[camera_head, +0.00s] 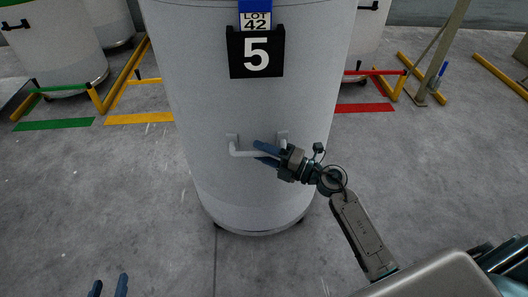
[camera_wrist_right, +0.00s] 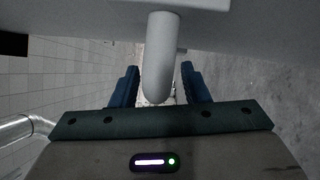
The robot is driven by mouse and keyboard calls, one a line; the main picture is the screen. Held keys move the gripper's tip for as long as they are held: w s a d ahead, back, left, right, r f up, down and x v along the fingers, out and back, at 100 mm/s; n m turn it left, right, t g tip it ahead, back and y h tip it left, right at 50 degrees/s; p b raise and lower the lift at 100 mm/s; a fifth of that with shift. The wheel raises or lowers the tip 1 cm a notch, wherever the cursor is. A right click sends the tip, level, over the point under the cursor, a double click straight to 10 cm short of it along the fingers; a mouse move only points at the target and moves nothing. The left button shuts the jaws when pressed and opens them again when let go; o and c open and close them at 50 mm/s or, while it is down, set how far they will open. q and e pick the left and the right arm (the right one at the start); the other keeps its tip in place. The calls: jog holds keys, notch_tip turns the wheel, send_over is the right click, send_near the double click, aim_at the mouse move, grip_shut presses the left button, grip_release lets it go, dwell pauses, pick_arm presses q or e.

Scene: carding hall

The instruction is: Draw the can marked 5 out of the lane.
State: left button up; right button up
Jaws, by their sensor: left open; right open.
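The can marked 5 (camera_head: 205,75) is a tall grey-white cylinder in the middle of the head view, standing upright on the floor. It bears a black plate with a white 5 (camera_head: 256,54) and a LOT 42 tag above it. A pale bar handle (camera_head: 243,153) is on its near side. My right gripper (camera_head: 262,153) is at the handle's right part, open. In the right wrist view the handle (camera_wrist_right: 160,65) lies between the two blue fingers (camera_wrist_right: 158,88), with gaps at both sides. My left gripper (camera_head: 108,287) is open and empty at the bottom left edge, only its fingertips showing.
Another can (camera_head: 52,45) stands at the back left behind a green floor mark (camera_head: 54,124). A yellow mark (camera_head: 140,118) and a red mark (camera_head: 363,107) flank can 5. Yellow rails (camera_head: 125,77) and a post (camera_head: 440,50) stand behind. The near floor is clear.

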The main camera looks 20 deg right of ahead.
grip_shut()
dwell(1.4)
